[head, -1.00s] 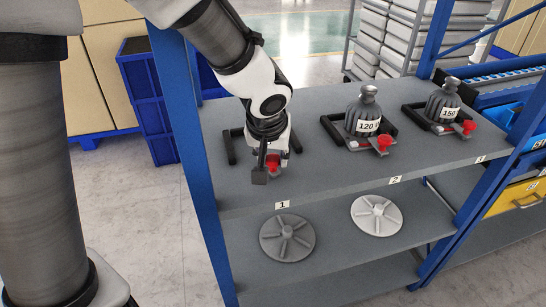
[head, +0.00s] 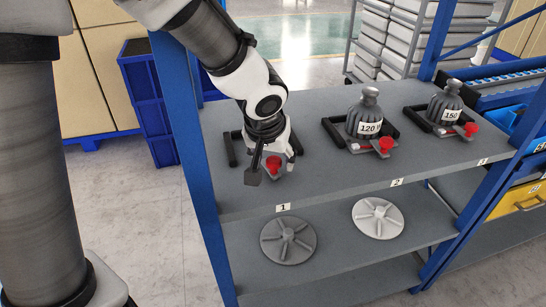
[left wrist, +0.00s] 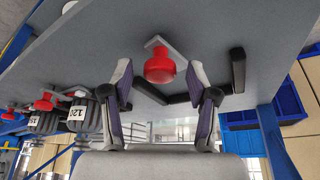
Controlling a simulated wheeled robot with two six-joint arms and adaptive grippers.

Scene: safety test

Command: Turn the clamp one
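Clamp one is on the shelf top above label 1. Its red knob (head: 273,164) sits on a grey bracket beside a black frame (head: 230,150). The knob also shows in the left wrist view (left wrist: 160,67), with its bracket and black frame behind. My left gripper (head: 272,169) is at clamp one, fingers pointing down and spread on either side of the knob. In the left wrist view the open fingers (left wrist: 161,88) have a clear gap between them, and the knob appears in that gap, not gripped. My arm hides part of the clamp. My right gripper is not in view.
Grey weights marked 120 (head: 366,116) and 150 (head: 446,104) stand in similar clamps with red knobs to the right. Two round discs (head: 288,239) (head: 378,218) lie on the lower shelf. A blue post (head: 193,160) stands close to the left of clamp one.

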